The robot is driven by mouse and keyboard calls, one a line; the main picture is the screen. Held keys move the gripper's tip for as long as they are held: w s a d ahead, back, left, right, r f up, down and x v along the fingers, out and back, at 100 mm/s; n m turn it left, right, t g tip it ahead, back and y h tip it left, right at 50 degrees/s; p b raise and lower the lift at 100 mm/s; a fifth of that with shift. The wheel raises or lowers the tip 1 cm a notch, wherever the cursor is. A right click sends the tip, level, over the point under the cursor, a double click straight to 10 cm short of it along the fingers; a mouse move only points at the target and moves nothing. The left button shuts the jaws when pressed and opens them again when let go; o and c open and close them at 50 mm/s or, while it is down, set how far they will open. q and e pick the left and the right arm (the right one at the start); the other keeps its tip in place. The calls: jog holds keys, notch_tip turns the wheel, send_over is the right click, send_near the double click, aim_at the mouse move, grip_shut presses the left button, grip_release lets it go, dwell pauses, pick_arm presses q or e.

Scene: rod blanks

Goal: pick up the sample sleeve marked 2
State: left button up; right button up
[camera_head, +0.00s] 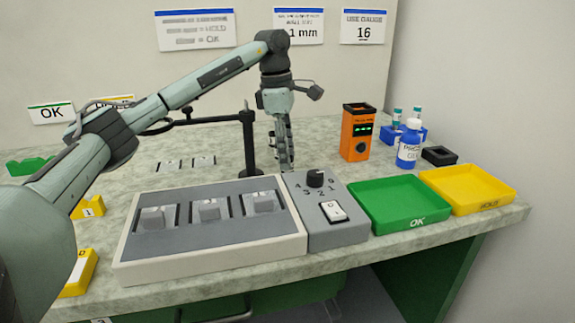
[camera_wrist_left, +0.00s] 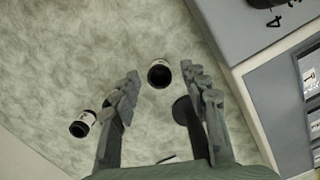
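My left gripper (camera_head: 285,160) points down at the bench behind the grey control box in the head view. In the left wrist view its two fingers (camera_wrist_left: 162,80) are apart. A dark, hollow sleeve with a white label (camera_wrist_left: 159,74) shows between and just beyond the fingertips, seen nearly from above, with no clear contact. A second dark sleeve with a white label (camera_wrist_left: 82,124) is to the left, outside the fingers. The marks on both labels are too small to read, so I cannot tell which is 2. I cannot make out either sleeve in the head view. My right gripper is not in view.
The control box with a dial (camera_head: 340,233) and the grey fixture tray (camera_head: 215,248) stand in front of the gripper. A black stand (camera_head: 248,145) is close on its left. An orange device (camera_head: 357,132), green tray (camera_head: 405,207) and yellow tray (camera_head: 470,190) are to the right.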

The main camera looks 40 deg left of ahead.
pick_arm(q)
jog(key=c, duration=0.6)
jog(key=shift+c, duration=0.2)
